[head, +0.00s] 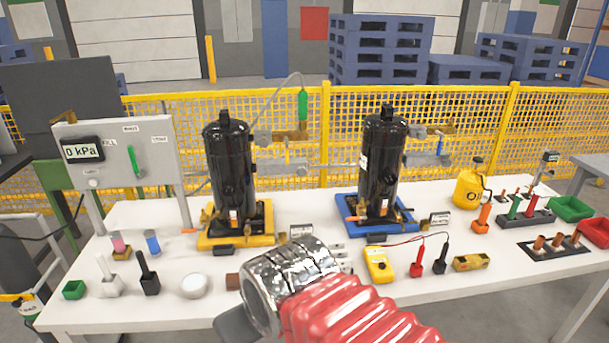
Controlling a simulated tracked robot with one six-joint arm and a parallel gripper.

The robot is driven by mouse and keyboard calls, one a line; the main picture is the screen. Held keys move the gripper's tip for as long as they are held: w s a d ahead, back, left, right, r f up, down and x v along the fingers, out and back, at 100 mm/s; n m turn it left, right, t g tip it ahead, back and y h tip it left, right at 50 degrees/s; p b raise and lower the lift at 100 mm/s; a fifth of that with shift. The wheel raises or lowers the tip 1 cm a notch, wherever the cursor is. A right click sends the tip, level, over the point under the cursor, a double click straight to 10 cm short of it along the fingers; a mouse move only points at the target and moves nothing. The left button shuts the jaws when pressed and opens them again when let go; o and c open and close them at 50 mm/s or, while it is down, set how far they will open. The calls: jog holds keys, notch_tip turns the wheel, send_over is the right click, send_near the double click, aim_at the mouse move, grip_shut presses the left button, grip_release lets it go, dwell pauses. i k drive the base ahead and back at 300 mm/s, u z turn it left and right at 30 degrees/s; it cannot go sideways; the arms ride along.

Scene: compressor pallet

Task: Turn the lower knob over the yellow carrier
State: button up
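The yellow carrier (262,240) sits on the left half of the white table, with a tall black compressor (230,170) upright on it. Grey pipework runs to the right of this compressor at two heights. The lower fitting (288,165) is a grey body with a thin upright stem and a small rounded end at its right. The upper fitting (290,133) has a brownish block and a green piece hanging above it. Knob details are too small to tell how they are turned.
A blue carrier (405,225) with a second black compressor (383,160) stands to the right. A gauge panel (120,160) reading 0 kPa is at left. A yellow meter (378,265) and several small items crowd the table front. A yellow mesh fence (420,95) stands behind.

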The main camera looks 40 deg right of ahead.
aim_at(301, 170)
jog(key=u, duration=0.05)
jog(key=i, duration=1)
jog(key=z, duration=0.05)
